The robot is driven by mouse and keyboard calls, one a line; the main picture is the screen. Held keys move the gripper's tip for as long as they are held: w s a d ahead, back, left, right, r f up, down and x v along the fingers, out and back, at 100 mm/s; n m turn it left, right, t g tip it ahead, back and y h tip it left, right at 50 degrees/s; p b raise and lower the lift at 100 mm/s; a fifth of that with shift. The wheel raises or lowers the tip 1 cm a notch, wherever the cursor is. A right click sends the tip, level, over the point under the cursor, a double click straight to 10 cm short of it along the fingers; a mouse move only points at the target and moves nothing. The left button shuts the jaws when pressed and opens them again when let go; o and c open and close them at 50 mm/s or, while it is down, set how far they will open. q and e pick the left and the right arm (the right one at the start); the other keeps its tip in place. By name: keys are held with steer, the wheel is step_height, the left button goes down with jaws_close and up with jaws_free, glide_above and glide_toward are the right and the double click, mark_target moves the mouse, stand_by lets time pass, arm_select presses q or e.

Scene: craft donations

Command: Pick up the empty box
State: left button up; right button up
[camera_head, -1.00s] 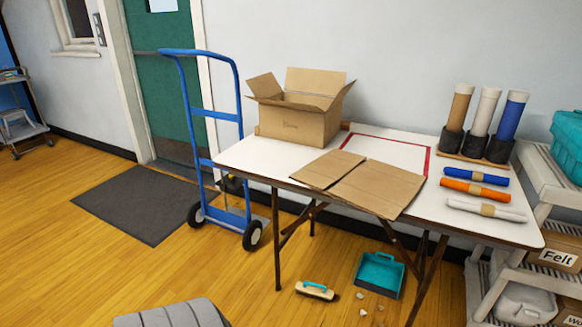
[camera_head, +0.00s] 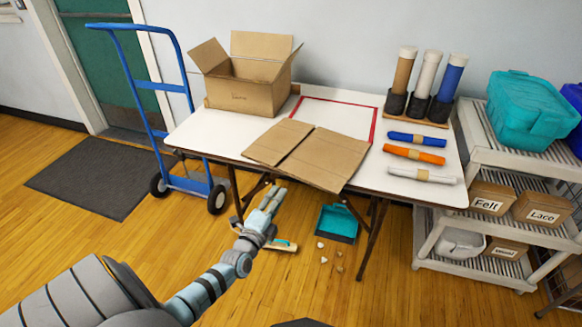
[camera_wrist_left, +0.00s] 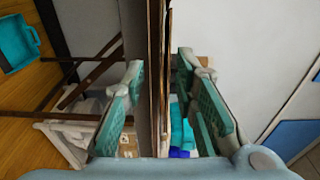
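The open cardboard box (camera_head: 245,97) stands upright at the back left of the white table (camera_head: 205,132), flaps spread outward. Its inside floor is hidden from this angle. My left gripper (camera_head: 271,198) is in front of the table's front edge, below and apart from the box. In the left wrist view the gripper (camera_wrist_left: 165,85) has its teal fingers apart, one on each side of the table's edge line. I cannot tell how near that edge is, and nothing looks gripped. The box is not clearly seen there. My right gripper is not in view.
Flattened cardboard (camera_head: 325,157) overhangs the table's front edge. Rolls (camera_head: 415,155) and upright tubes (camera_head: 427,85) occupy the right side. A blue hand truck (camera_head: 150,86) stands left of the table. A dustpan (camera_head: 337,223) and brush (camera_head: 283,246) lie below. A shelf (camera_head: 470,150) stands right.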

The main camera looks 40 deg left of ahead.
mark_target(291, 171)
arm_select(q)
steer(key=b+x, duration=0.6)
steer(key=x, duration=0.4)
steer(key=shift+r, duration=0.25)
steer(key=shift+c, duration=0.5)
jaws_close()
steer(key=shift+d, duration=0.1)
step_height(291, 171, up, 3)
steer(key=p, duration=0.2)
steer(key=shift+w+f+p, duration=0.1)
steer(key=shift+f+p, duration=0.05)
steer(key=shift+p, duration=0.25)
steer(key=shift+f, duration=0.1)
